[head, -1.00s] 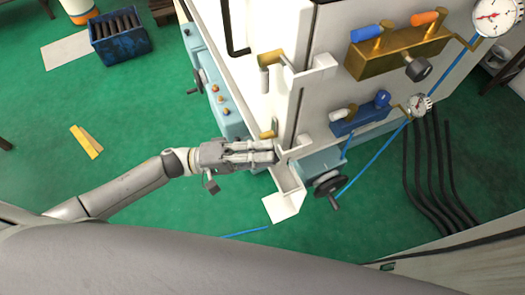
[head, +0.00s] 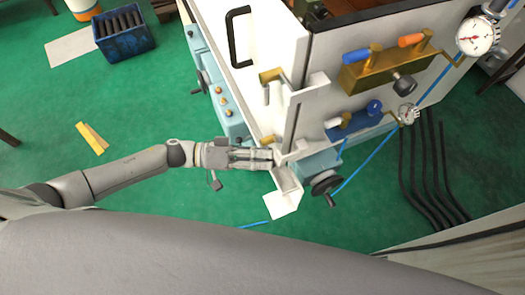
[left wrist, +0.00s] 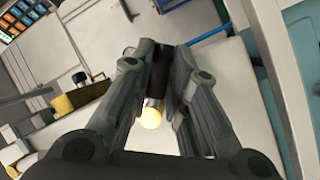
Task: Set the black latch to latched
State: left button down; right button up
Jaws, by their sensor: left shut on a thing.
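My left gripper (head: 272,160) is at the lower front corner of the white machine (head: 278,45), beside the small light ledge there. In the left wrist view its two dark fingers (left wrist: 160,62) are closed around a dark piece (left wrist: 158,75), seemingly the black latch. Most of that piece is hidden between the fingers, so its setting cannot be told. A pale yellow round knob (left wrist: 151,118) shows just below it, between the fingers. In the head view the hand hides the latch. My right gripper is in neither current view.
A brass bracket (head: 271,76) sticks out above the hand. A handwheel (head: 325,184) is close to its right. Brass (head: 368,77) and blue (head: 350,127) valve blocks sit on the panel, with gauges. A blue crate (head: 122,35) stands on the open green floor at left.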

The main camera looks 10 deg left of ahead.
pick_arm(q)
jog(key=shift+w+a+f+m+t+y+p, duration=0.3)
jog(key=shift+m+y+p, duration=0.35)
jog(key=shift+m+p, duration=0.65)
jog(key=shift+w+a+f+m+t+y+p, duration=0.1)
jog(key=shift+w+a+m+t+y+p, duration=0.15)
jog(key=shift+w+m+t+y+p, duration=0.7)
jog(key=shift+s+a+f+m+g+y+p, duration=0.15)
jog(key=shift+a+m+y+p, duration=0.2)
jog(key=shift+m+p, duration=1.25)
jog(key=shift+w+p, duration=0.15)
jog(key=shift+p, duration=0.15)
jog(key=c, duration=1.4)
grip_release()
